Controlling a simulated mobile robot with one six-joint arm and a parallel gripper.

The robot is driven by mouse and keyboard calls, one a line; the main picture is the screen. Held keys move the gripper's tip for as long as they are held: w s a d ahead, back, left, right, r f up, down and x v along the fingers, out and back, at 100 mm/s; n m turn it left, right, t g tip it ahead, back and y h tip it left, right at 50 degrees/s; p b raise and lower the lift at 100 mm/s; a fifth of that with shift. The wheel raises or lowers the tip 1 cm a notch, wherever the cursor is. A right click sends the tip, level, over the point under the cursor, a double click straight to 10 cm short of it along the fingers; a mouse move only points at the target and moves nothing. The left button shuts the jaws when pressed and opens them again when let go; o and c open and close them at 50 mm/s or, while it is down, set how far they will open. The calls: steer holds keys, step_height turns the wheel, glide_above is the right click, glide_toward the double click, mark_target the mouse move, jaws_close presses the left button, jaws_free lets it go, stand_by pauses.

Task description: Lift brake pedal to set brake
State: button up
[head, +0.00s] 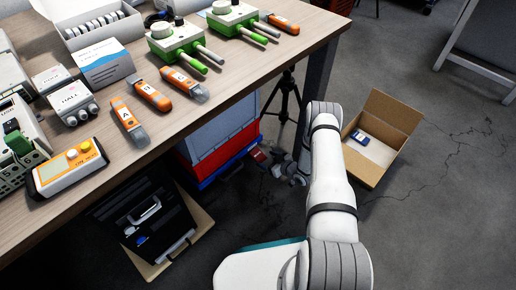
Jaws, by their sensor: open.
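A small red pedal (257,153) sticks out at the right end of a low blue base (216,175) under the table; it looks like the brake pedal. The base carries a red body with grey bins (222,133). My gripper (273,158) is low down, just right of the pedal, with its fingers pointing left towards it. The gripper is open. It is small and dark here, and I cannot tell whether a finger touches the pedal. The pedal's exact tilt is also unclear.
A wooden table (240,85) with sensors and orange tools overhangs the left. A black case (147,222) lies below it. A black tripod (287,92) stands behind my gripper. An open cardboard box (366,168) with a blue device is right of my arm.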

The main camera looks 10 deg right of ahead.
mark_target(258, 155)
steer(key=b+x, duration=0.2)
steer(key=x, duration=0.3)
steer(key=shift+w+a+f, duration=0.1)
steer(key=shift+w+f, duration=0.1)
steer(key=shift+f, duration=0.05)
steer(key=shift+w+a+f+b, duration=0.2)
steer(key=shift+w+a+b, duration=0.2)
steer(key=shift+w+b, duration=0.15)
steer(key=shift+c, duration=0.3)
